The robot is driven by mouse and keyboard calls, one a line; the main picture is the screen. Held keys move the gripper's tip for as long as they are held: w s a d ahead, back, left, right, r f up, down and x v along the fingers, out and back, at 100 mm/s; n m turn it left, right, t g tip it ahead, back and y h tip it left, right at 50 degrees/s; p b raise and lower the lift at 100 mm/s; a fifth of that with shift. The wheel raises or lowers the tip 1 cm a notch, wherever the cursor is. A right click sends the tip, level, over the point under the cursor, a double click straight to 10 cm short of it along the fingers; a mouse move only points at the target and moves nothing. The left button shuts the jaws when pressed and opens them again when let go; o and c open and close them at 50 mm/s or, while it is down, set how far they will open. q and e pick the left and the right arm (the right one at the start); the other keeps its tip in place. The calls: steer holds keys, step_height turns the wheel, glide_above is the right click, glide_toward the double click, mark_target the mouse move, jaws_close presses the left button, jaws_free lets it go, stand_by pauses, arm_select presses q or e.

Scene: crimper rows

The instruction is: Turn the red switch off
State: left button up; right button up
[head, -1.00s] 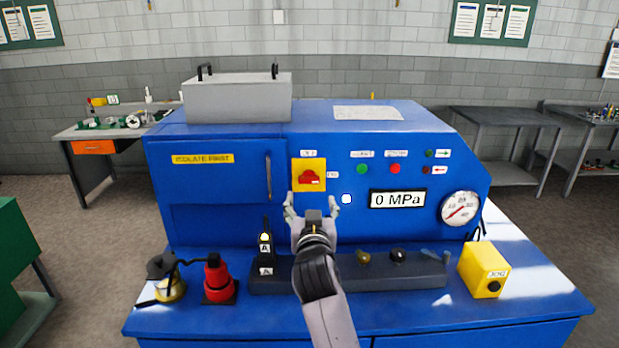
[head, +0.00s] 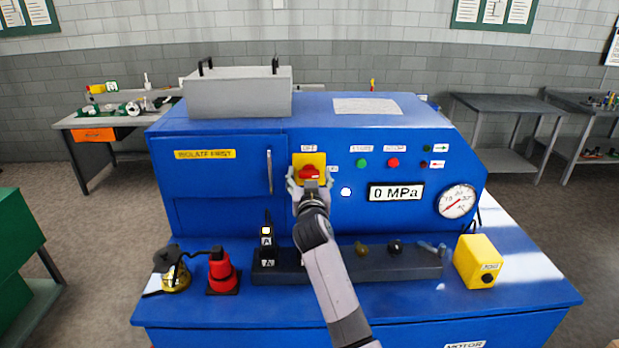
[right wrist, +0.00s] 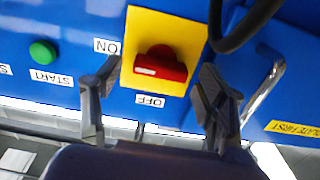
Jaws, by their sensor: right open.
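The red switch (head: 309,171) sits on a yellow plate (head: 299,159) on the front of the blue machine. In the right wrist view the red switch (right wrist: 160,66) shows upside down, its handle lying crosswise. The white mark on the handle is at the end toward the ON label (right wrist: 107,46); the OFF label (right wrist: 150,101) is at another side of the plate. My right gripper (head: 310,180) is open in front of the switch, with one finger on each side. In the wrist view its fingertips (right wrist: 157,90) appear apart from the handle. My left gripper is out of view.
A green button (head: 362,163) and a red button (head: 393,162) are right of the switch. A door handle (head: 269,172) is close on the left.

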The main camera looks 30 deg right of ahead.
steer(key=shift+c, duration=0.4)
steer(key=c, duration=1.1)
steer(key=shift+o, duration=0.2)
steer(key=shift+n, duration=0.3)
steer(key=n, duration=0.2)
steer(key=shift+n, duration=0.4)
steer(key=n, duration=0.5)
steer(key=shift+a, duration=0.1)
steer(key=n, duration=0.5)
steer(key=shift+f, duration=0.1)
steer(key=n, duration=0.4)
steer(key=shift+f+n, duration=0.15)
steer(key=shift+n, duration=0.15)
